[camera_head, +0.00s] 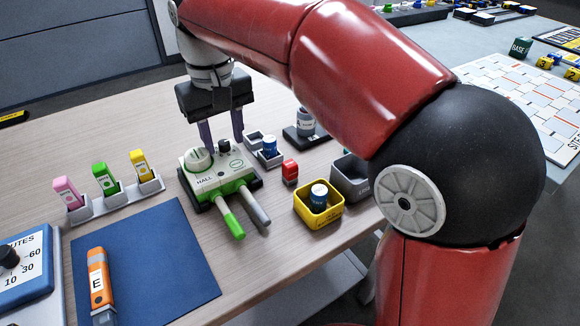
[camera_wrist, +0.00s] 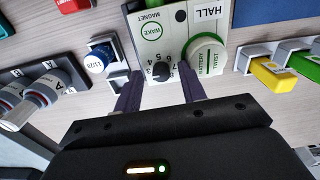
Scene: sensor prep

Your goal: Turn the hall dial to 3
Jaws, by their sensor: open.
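The hall sensor (camera_head: 213,178) is a white and green box on the wooden table, with two probes, one green and one grey, at its front. Its small black dial (camera_head: 224,146) sits near the back edge; in the wrist view the dial (camera_wrist: 161,70) has small numbers around it. The dial's setting is too small to read surely. A white battery twist cap (camera_wrist: 205,58) and a green-ringed WAKE button (camera_wrist: 151,32) are on the same face. My gripper (camera_head: 221,138) is open, fingers pointing down, one on each side of the dial. I cannot tell whether they touch the box.
A small grey holder with a blue-topped bottle (camera_head: 270,146) stands close right of the sensor. A red block (camera_head: 290,171), a yellow bin (camera_head: 321,217) and a grey bin (camera_head: 350,180) are further right. A rack of coloured sticks (camera_head: 115,199) and a blue mat (camera_head: 150,250) are left and front.

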